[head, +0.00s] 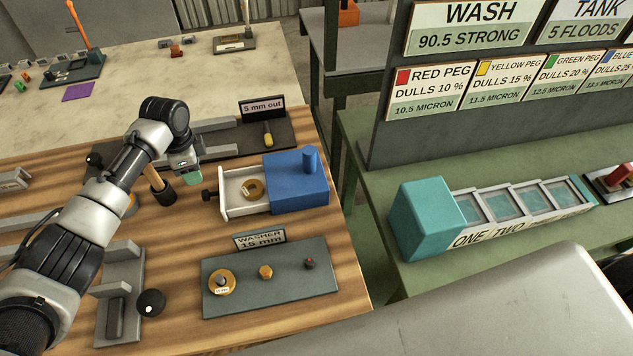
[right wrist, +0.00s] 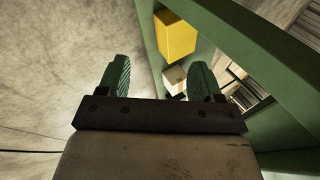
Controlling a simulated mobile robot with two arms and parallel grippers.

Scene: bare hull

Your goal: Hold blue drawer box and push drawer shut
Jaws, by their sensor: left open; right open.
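The blue drawer box (head: 297,184) sits on the wooden table near its right edge, with a round blue post on top. Its white drawer (head: 243,191) is pulled out to the left and holds a brass ring (head: 254,188). A dark knob (head: 208,195) is on the drawer's front. My left gripper (head: 193,178) is open, up and to the left of the drawer front, apart from the box as far as I can tell. My right gripper (right wrist: 162,80) is open and empty in the right wrist view, over the floor beside a green frame; it does not show in the head view.
A grey board (head: 325,279) with a "WASHER 15 mm" sign and small parts lies in front of the box. A dark tray (head: 224,139) lies behind it. A wooden-handled tool (head: 161,186) stands left of the drawer. A teal box (head: 426,217) is on the green bench.

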